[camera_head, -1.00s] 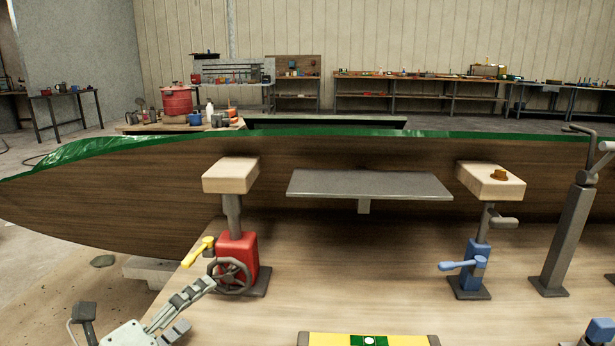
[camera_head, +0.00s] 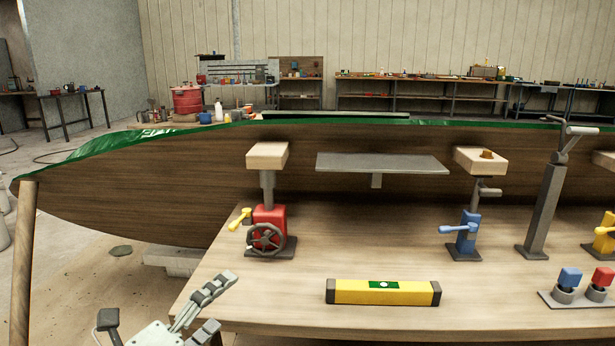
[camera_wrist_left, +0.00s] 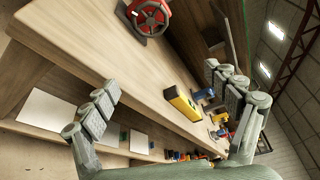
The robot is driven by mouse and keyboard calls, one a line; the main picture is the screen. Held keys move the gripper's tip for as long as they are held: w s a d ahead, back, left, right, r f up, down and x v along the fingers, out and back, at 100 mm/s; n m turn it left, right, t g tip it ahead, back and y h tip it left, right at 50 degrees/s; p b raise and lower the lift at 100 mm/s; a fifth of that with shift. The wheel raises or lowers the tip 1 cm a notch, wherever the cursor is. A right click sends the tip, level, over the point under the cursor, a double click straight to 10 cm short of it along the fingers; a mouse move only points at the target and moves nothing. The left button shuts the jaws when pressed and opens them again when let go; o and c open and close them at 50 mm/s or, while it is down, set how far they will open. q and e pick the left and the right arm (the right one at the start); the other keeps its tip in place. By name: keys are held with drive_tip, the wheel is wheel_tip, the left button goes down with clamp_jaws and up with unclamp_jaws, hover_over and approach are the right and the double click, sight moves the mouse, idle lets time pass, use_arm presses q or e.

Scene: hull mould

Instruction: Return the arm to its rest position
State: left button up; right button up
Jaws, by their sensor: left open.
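My left gripper (camera_head: 219,303) is at the lower left of the head view, in front of the table's left front corner. Its two jointed fingers are spread apart with nothing between them. The left wrist view also shows the open, empty fingers (camera_wrist_left: 160,80), with the wooden table (camera_wrist_left: 135,75) beyond and a shelf below its top. Most of my left arm is out of the head view. My right gripper is not in view.
The table (camera_head: 290,312) holds a yellow level (camera_head: 383,292), a red jack with a handwheel (camera_head: 268,230), a blue jack (camera_head: 466,235) and a red-and-blue knob unit (camera_head: 580,290). A wooden hull (camera_head: 130,200) stands behind. A wooden post (camera_head: 23,265) stands at far left.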

use_arm(q)
drive_tip(key=w+a+f+n+g+y, duration=0.25)
drive_tip(key=a+f+n+y, duration=0.75)
drive_tip(key=a+f, duration=0.8)
drive_tip(key=s+a+f+n+g+y, duration=0.1)
drive_tip(key=s+a+f+n+g, duration=0.3)
drive_tip(key=a, duration=0.5)
drive_tip(key=s+a+f+n+g+y, duration=0.1)
drive_tip(key=s+a+f+n+y, duration=0.15)
drive_tip(key=s+a, duration=0.4)
drive_tip(key=s+a+f+n+g+y, duration=0.1)
drive_tip(key=s+a+f+n+g, duration=0.25)
drive_tip(key=a, duration=0.65)
drive_tip(key=s+d+f+n+g+h, duration=0.1)
drive_tip(key=s+d+f+n+h, duration=0.4)
drive_tip(key=d+f, duration=0.85)
drive_tip(key=s+d+f+h, duration=0.1)
drive_tip(key=d, duration=0.7)
drive_tip(key=s+d+f, duration=0.1)
drive_tip(key=s+d, duration=0.1)
drive_tip(key=d, duration=0.7)
drive_tip(key=shift+s+d+f+h, duration=0.15)
drive_tip(key=shift+d+f+h, duration=0.1)
drive_tip(key=shift+h, duration=0.1)
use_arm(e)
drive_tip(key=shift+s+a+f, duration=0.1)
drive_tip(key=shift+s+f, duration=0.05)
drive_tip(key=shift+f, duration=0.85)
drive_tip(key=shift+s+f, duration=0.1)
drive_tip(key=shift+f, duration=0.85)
